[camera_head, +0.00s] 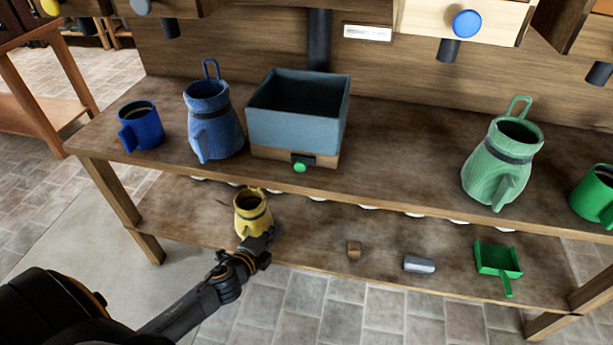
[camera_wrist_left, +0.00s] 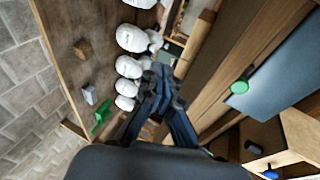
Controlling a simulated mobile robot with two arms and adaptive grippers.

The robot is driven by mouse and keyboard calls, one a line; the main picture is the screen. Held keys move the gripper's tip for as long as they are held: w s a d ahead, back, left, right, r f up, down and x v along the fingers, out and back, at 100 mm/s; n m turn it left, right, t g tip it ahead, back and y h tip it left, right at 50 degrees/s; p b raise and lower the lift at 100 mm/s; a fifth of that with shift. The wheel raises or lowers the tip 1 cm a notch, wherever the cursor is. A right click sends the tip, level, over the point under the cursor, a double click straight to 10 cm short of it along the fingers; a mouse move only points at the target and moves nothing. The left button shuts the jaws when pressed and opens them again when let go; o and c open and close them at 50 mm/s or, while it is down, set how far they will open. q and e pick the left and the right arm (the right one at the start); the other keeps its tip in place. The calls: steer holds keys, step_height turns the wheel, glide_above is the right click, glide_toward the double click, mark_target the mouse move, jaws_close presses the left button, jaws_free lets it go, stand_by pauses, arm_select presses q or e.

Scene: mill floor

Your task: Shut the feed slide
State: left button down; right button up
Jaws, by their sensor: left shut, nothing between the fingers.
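A blue-grey open bin (camera_head: 297,125) stands on the upper shelf on a wooden base. A slide with a green knob (camera_head: 300,166) sits low in its front, beside a dark opening; how far out the slide is, I cannot tell. The knob also shows in the left wrist view (camera_wrist_left: 239,87). My left gripper (camera_head: 265,240) is shut and empty, below the knob and in front of the lower shelf. It overlaps the base of a yellow pitcher (camera_head: 252,212) in the picture; contact is unclear. Its shut fingers show in the wrist view (camera_wrist_left: 160,85). My right gripper is not in view.
On the upper shelf (camera_head: 400,150) stand a blue mug (camera_head: 140,125), a blue pitcher (camera_head: 213,120), a green pitcher (camera_head: 500,160) and a green mug (camera_head: 594,195). Below lie a brown block (camera_head: 354,250), a grey block (camera_head: 419,264) and a green scoop (camera_head: 498,259). A blue-knobbed box (camera_head: 490,20) hangs above.

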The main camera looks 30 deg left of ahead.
mark_target(277, 177)
arm_select(q)
steer(key=w+d+r+m+t+h, duration=0.25)
steer(key=r+m, duration=0.25)
steer(key=r, duration=0.8)
steer(key=shift+n+t+y, duration=0.25)
steer(key=shift+n+y, duration=0.05)
steer(key=shift+y, duration=0.15)
steer(key=w, duration=0.3)
steer(key=w+d, duration=0.1)
steer(key=w, duration=0.2)
steer(key=w+f+p, duration=0.1)
steer(key=w, duration=0.3)
steer(key=shift+d, duration=0.2)
steer(key=shift+s, duration=0.1)
steer(key=a, duration=0.2)
steer(key=s+a+b, duration=0.1)
steer(key=a, duration=0.4)
steer(key=shift+s+a+b, duration=0.15)
steer(key=shift+s+b, duration=0.2)
steer(key=shift+b, duration=0.05)
steer(key=shift+a+r, duration=0.15)
steer(key=shift+a, duration=0.2)
